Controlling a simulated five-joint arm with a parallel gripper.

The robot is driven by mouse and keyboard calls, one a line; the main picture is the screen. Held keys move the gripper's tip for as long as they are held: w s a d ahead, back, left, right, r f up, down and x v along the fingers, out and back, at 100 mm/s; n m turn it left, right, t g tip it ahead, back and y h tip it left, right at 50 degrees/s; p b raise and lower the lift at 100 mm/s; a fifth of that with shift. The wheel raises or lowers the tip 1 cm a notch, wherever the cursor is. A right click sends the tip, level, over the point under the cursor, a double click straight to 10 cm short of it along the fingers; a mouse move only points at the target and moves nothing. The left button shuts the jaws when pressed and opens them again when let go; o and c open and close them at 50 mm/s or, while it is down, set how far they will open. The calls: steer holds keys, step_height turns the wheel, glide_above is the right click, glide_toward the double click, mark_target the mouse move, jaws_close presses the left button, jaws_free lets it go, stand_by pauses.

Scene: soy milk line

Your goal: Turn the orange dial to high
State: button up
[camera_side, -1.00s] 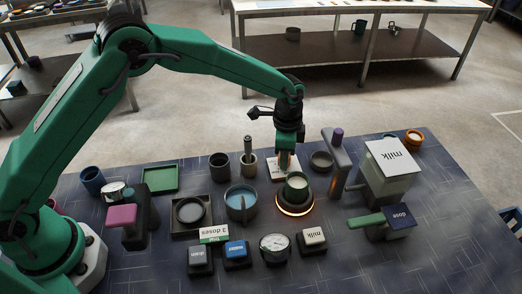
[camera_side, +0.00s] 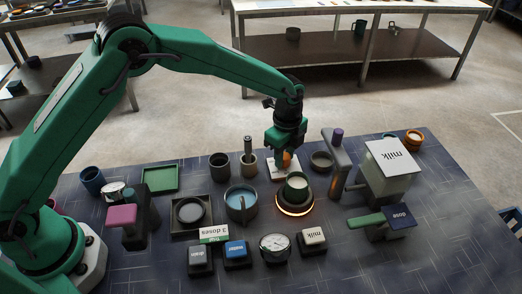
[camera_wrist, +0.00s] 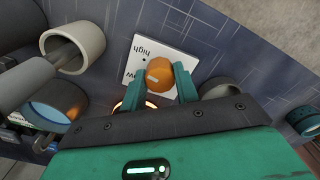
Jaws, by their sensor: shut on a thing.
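The orange dial (camera_wrist: 159,76) sits on a white plate (camera_wrist: 137,58) marked "high", with a second word partly hidden behind the dial. In the wrist view my gripper (camera_wrist: 178,78) has its green fingers on either side of the dial, shut on it. A pale mark shows on the dial's top, but I cannot tell which word it points to. In the side view the orange dial (camera_side: 287,160) shows just below my gripper (camera_side: 287,152), behind the green cup (camera_side: 296,187). The cup stands on a round heater (camera_side: 295,209) with a glowing orange ring.
A blue-grey pot (camera_side: 240,203) stands left of the heater. A grey tap post (camera_side: 337,165) with a purple top and the milk dispenser (camera_side: 385,178) stand to the right. A dark bowl (camera_side: 321,161) is close to the dial's right.

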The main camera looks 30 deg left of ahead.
mark_target(285, 156)
steer(key=shift+d+r, duration=0.1)
steer(key=o, duration=1)
steer(key=shift+r, duration=3.9)
